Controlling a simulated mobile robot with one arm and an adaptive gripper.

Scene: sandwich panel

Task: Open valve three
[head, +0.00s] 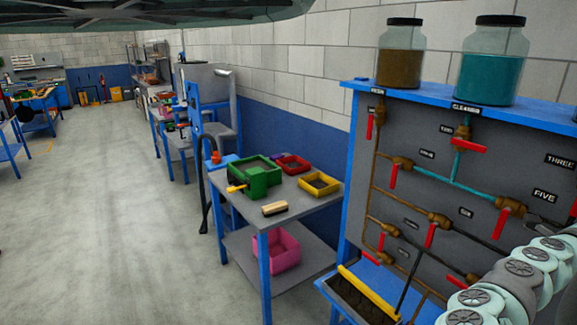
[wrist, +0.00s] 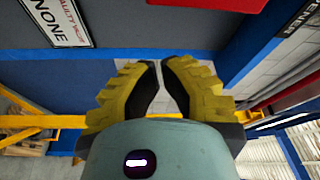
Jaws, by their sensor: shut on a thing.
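The valve panel (head: 410,170) stands at the right of the head view, with brown and teal pipes and several red-handled valves. The THREE label (head: 560,161) is near the right edge, above the FIVE label (head: 545,195). A red handle (head: 573,208) is cut by the frame edge nearby; I cannot tell which valve it belongs to. My gripper (wrist: 160,62) shows in the wrist view with its yellow, black-padded fingers nearly together. What it grips is hidden. My gripper is outside the head view.
Two jars, brown (head: 400,60) and teal (head: 490,62), stand on the panel's top shelf. A workbench (head: 290,200) with bins is left of the panel. A framed sign (wrist: 62,22) and a red surface (wrist: 205,3) show in the wrist view.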

